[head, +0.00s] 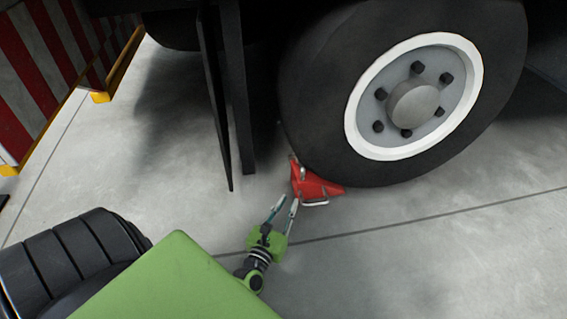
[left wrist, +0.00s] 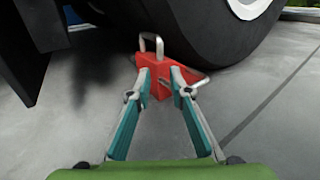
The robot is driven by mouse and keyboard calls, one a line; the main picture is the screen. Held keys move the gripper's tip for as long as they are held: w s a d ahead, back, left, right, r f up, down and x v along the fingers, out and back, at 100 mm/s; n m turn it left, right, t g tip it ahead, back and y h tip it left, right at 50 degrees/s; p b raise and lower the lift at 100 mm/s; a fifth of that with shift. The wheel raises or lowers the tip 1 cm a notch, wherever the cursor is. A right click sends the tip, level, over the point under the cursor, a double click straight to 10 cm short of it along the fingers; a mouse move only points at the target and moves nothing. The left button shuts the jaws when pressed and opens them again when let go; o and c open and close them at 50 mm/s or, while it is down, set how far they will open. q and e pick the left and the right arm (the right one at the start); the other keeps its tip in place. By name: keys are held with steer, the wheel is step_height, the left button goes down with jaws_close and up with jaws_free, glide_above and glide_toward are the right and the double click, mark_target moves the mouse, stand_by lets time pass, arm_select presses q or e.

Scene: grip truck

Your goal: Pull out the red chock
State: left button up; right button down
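The red chock (head: 314,186) lies on the floor against the lower left of the big black truck tire (head: 310,110). It has a metal handle on top and another low on its side. In the left wrist view the chock (left wrist: 155,88) is straight ahead, under the tire (left wrist: 205,45). My left gripper (head: 286,203) is open, its fingertips pointing at the chock's near end. In the left wrist view the fingers (left wrist: 160,82) stand apart at the chock's near face; whether they touch it I cannot tell. My right gripper is not in view.
A dark mud flap (head: 235,90) hangs left of the chock, close to my left gripper. Red-and-white striped panels (head: 45,60) with yellow edges stand at upper left. The grey floor (head: 420,250) at right is clear.

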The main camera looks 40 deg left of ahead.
mark_target(301, 177)
arm_select(q)
steer(key=b+x, duration=0.3)
steer(key=x, duration=0.6)
steer(key=shift+w+f, duration=0.2)
steer(key=shift+w+a+r+b, duration=0.1)
steer(key=shift+w+a+b, duration=0.1)
steer(key=shift+w, duration=0.15)
steer(key=shift+w+a+r+b, duration=0.1)
steer(key=shift+w+b, duration=0.1)
steer(key=shift+w, duration=0.15)
steer(key=shift+f, duration=0.1)
jaws_close()
